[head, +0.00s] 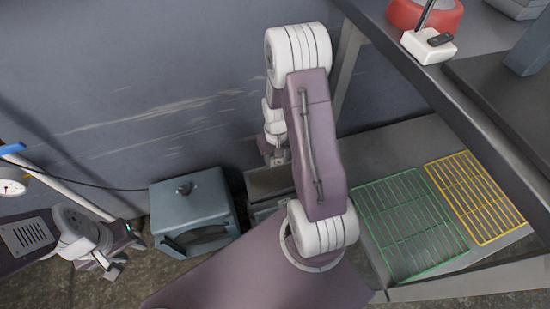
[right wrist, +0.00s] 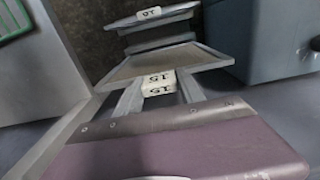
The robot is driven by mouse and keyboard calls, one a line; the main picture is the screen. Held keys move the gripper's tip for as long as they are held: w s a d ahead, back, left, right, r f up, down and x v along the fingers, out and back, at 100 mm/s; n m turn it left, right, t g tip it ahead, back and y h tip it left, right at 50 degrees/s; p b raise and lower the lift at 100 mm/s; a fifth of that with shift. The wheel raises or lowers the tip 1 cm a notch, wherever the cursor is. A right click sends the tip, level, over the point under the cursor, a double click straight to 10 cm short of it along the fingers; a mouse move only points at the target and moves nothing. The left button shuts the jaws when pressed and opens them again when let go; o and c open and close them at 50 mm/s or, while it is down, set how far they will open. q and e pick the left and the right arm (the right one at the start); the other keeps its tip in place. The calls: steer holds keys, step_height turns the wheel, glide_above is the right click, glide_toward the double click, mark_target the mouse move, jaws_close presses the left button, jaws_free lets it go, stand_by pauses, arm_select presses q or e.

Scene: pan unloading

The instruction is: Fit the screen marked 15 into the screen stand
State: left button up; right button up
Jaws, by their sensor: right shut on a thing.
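In the right wrist view my right gripper (right wrist: 160,93) is shut on the white tag of the screen marked 15 (right wrist: 158,82). The screen's framed mesh panel (right wrist: 150,64) extends beyond the fingers. Another tagged, framed screen (right wrist: 165,18) lies farther off; its number is too unclear to read. In the head view the right gripper (head: 278,157) points down over a grey framed panel (head: 268,182). I cannot make out the screen stand clearly or tell whether the held screen touches it. My left gripper (head: 122,262) hangs low at the left; its finger gap is unclear.
A blue-grey box with a top knob (head: 190,210) stands left of the panel, against the wall. At right are a green rack (head: 408,222) and a yellow rack (head: 475,195) on a low shelf. A higher shelf (head: 425,72) carries a red object (head: 405,14).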

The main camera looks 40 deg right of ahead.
mark_target(276, 178)
steer(key=shift+f+b, duration=1.35)
steer(key=shift+b, duration=0.05)
steer(key=shift+f, duration=0.45)
steer(key=shift+f+b, duration=3.25)
steer(key=shift+f, duration=1.6)
stand_by(1.3)
